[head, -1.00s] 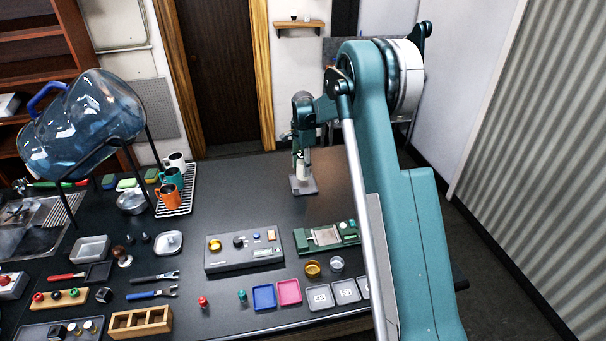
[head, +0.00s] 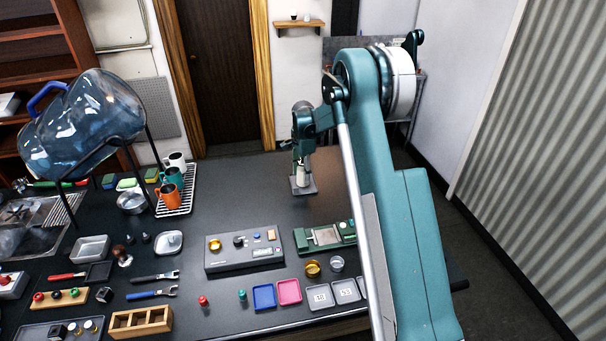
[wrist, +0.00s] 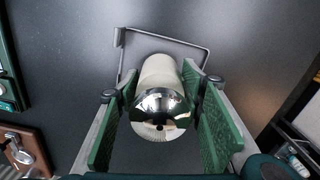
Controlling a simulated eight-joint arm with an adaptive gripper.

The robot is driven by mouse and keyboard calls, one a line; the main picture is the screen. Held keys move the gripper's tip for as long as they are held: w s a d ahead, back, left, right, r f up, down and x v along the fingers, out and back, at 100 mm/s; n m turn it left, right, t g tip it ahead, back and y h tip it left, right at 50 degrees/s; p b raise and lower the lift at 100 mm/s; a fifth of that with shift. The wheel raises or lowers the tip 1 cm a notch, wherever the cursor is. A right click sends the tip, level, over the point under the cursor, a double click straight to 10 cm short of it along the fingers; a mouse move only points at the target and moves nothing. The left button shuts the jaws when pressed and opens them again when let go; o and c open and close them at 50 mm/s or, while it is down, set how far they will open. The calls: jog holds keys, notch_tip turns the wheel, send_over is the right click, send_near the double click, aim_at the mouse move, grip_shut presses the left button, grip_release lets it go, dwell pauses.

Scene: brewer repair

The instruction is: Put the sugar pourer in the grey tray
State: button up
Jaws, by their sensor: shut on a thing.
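The sugar pourer, a pale cylinder with a rounded chrome top, is between the green pads of my gripper (wrist: 166,125) in the wrist view, where its chrome top (wrist: 160,113) faces the camera. My gripper is shut on it. In the head view the small pale pourer (head: 302,173) hangs in my gripper over the far middle of the table, at a small grey plate (head: 303,190). I cannot tell whether it touches the plate. A shallow grey tray (head: 91,260) sits empty at the left.
A grey control box (head: 244,250) and a green device (head: 325,236) stand nearer the front. A rack with mugs (head: 185,203) and a large blue bottle (head: 85,125) on a stand are at the left. The table between rack and gripper is clear.

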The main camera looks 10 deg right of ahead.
jog(key=o, duration=1.1)
jog(key=shift+o, duration=0.2)
jog(key=shift+r, duration=0.15)
notch_tip(320, 180, up, 12)
dwell(0.4)
